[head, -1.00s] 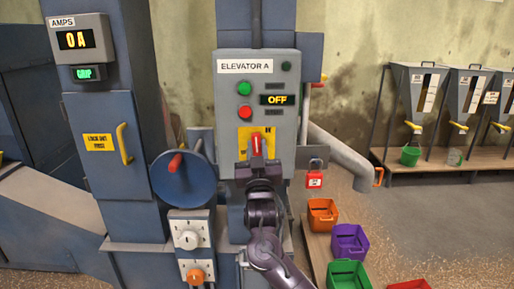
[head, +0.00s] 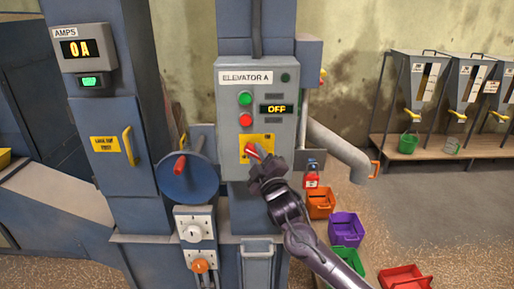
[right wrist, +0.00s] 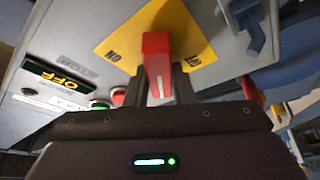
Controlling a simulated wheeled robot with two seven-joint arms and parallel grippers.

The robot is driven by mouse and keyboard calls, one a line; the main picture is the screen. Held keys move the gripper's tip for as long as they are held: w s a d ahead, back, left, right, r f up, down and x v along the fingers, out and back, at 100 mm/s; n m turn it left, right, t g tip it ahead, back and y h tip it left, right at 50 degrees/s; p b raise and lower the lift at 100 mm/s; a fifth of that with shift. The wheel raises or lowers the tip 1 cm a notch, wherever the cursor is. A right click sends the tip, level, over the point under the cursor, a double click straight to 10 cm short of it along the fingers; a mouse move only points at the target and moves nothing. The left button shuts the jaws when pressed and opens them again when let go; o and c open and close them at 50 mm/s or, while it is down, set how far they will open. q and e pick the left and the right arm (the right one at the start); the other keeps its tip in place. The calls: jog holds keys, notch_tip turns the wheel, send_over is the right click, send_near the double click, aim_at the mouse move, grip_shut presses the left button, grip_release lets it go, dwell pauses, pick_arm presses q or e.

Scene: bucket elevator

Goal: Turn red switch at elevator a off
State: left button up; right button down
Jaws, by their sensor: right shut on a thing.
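The grey control panel labelled ELEVATOR A (head: 285,150) stands in the middle of the head view. Its display (head: 277,109) reads OFF. The red switch handle (head: 251,149) sits on a yellow plate (head: 268,139) low on the panel and leans to the upper left. In the right wrist view the red handle (right wrist: 156,55) stands between the fingers, with ON and partly hidden OFF lettering on the yellow plate (right wrist: 118,42). My right gripper (head: 257,160) is shut on the handle, its arm coming from the lower right. My left gripper is not in view.
A green button (head: 245,98) and a red button (head: 246,119) sit above the switch. A blue handwheel (head: 188,178) is at the left. A red tag or lock (head: 312,181) hangs at the right, above coloured bins (head: 346,229) on the floor.

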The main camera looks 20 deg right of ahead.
jog(key=n+g+p, duration=0.1)
jog(key=n, duration=0.1)
jog(key=n+y+p, duration=0.1)
jog(key=n, duration=0.1)
jog(key=shift+r+n+g+p, duration=0.1)
jog(key=shift+n+g+p, duration=0.25)
jog(key=shift+n+g, duration=0.05)
jog(key=shift+n+g+p, duration=0.3)
jog(key=shift+n+p, duration=0.25)
jog(key=shift+n, duration=0.45)
jog(key=shift+f, duration=0.25)
jog(key=c, duration=1.2)
grip_release()
jog(key=shift+c, duration=0.2)
jog(key=s+b, duration=0.2)
jog(key=s, duration=0.5)
jog(key=shift+s+d, duration=0.4)
